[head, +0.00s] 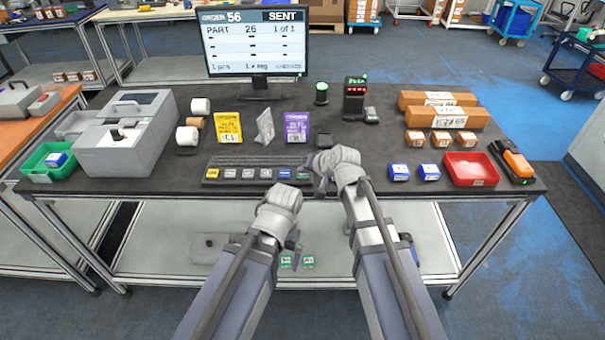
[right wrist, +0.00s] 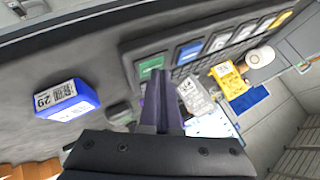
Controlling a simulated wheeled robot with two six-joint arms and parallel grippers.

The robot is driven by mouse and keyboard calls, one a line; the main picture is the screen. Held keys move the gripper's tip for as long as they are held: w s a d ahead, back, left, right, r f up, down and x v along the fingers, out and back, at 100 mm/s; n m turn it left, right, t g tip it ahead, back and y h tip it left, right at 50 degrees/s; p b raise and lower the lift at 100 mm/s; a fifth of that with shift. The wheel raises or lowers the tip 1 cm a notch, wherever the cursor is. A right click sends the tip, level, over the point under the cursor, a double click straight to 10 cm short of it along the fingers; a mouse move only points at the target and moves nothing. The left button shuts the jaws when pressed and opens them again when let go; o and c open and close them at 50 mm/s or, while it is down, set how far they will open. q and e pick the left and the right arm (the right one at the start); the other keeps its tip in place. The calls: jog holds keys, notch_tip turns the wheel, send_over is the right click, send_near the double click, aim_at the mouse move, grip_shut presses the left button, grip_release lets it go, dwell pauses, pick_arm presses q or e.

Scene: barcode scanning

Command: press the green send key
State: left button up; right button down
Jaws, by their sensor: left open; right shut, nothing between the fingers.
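The keypad strip (head: 235,182) lies along the front of the dark table. Its yellow key (head: 212,173) is at the left end, pale keys and a blue key (head: 284,173) follow, and the green send key (head: 303,174) is at the right end. The green key (right wrist: 150,66) also shows in the right wrist view, just beyond my fingertips. My right gripper (head: 321,182) is shut and empty, close beside the green key; contact cannot be told. My left gripper (head: 293,240) is open, lower, in front of the table edge. The monitor (head: 255,45) reads order 56, SENT.
Blue-and-white boxes (head: 400,172), a red tray (head: 470,169) and an orange-black device (head: 512,160) lie to the right. Yellow (head: 229,127) and purple (head: 297,126) packets stand behind the keypad. A green lamp (head: 321,92) is lit. A grey machine (head: 125,135) stands left.

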aim_at(304, 177)
jog(key=shift+r, duration=0.1)
jog(key=shift+r+p, duration=0.75)
jog(key=shift+p, duration=0.15)
notch_tip(304, 177, up, 5)
jog(key=p, duration=0.5)
dwell(0.6)
